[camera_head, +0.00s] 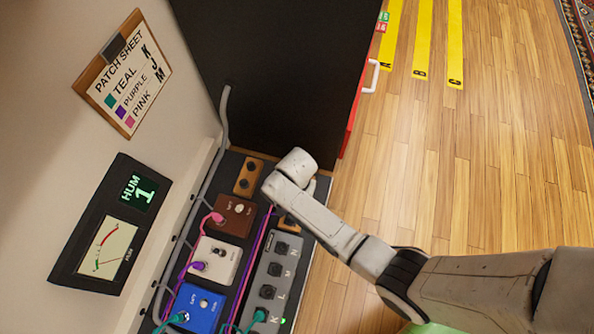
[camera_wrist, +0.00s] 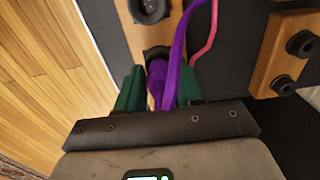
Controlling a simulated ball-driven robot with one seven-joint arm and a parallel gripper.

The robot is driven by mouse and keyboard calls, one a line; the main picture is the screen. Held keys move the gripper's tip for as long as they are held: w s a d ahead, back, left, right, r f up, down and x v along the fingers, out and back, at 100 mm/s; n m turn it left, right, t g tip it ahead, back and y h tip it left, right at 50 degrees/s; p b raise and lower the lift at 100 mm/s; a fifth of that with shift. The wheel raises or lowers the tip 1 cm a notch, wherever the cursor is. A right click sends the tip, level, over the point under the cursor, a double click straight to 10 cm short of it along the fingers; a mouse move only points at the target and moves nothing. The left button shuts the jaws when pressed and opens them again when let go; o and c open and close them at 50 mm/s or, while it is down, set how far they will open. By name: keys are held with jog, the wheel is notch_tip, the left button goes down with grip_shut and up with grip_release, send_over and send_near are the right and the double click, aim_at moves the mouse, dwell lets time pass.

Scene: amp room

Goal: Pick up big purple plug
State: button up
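The big purple plug (camera_wrist: 157,78) stands at a socket of a wooden block (camera_wrist: 128,14) in the wrist view, with its purple cable (camera_wrist: 178,42) rising past it. My gripper (camera_wrist: 162,88) has its two green fingers on either side of the plug. The cable covers the gap at the right finger, so I cannot tell whether the fingers press on it. In the head view my gripper (camera_head: 306,190) is over the wooden block (camera_head: 288,224), and hides the plug. Another purple plug (camera_head: 198,266) is in the white pedal.
A grey box (camera_head: 268,284) with lettered sockets, and brown (camera_head: 232,215), white (camera_head: 217,260) and blue (camera_head: 194,308) pedals lie nearby. A second wooden block (camera_head: 248,177) stands beyond. A dark cabinet (camera_head: 285,75) rises behind.

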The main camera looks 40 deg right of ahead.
grip_shut()
jog(key=shift+r+p, duration=0.4)
jog(key=shift+r, duration=0.2)
notch_tip(320, 180, up, 3)
jog(key=shift+f+p, duration=0.2)
jog(key=shift+p, duration=0.6)
jog(key=s+d+r+p, duration=0.1)
jog(key=s+r+p, duration=0.7)
jog(key=s, duration=0.5)
jog(key=shift+s+d+r, duration=0.25)
jog(key=shift+s+r, duration=0.15)
jog(key=shift+r, duration=0.2)
